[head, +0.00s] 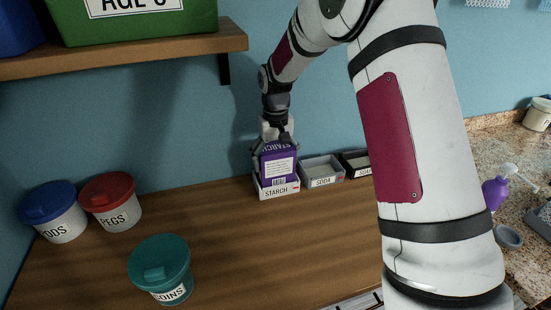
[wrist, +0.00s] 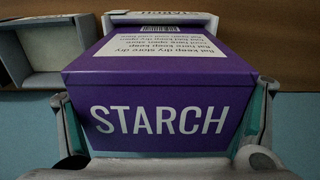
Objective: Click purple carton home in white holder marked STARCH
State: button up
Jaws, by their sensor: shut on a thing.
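The purple carton (head: 278,163) stands in the white holder (head: 277,192) marked STARCH, against the back wall. Its upper part rises above the holder's front wall. In the wrist view the purple carton (wrist: 160,105) fills the middle, with STARCH printed on the face nearest the camera. The white holder (wrist: 165,18) shows beyond it at the top edge. My gripper (head: 275,143) is above the holder, shut on the carton from both sides; the fingers also show in the wrist view (wrist: 160,130). How deep the carton's base sits is hidden.
Lidded tubs, blue (head: 55,212), red (head: 111,203) and teal (head: 160,270), stand at left. A shelf (head: 120,52) overhangs the upper left. The middle counter is clear.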

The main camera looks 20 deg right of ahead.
jog(key=shift+f, duration=0.45)
dwell(0.4)
jog(key=o, duration=1.7)
jog(key=shift+c, duration=0.2)
jog(key=shift+r, duration=0.1)
notch_tip(320, 180, up, 12)
jog(key=shift+s, duration=0.1)
jog(key=s+r+t, duration=0.2)
jog(key=s+r, duration=0.4)
jog(key=s, duration=0.6)
jog(key=s+r+t, duration=0.2)
jog(key=s+r, duration=0.4)
jog(key=s, duration=0.6)
jog(key=s+f+t, duration=0.1)
jog(key=s+f, duration=0.1)
jog(key=s, duration=0.8)
jog(key=shift+f, duration=0.3)
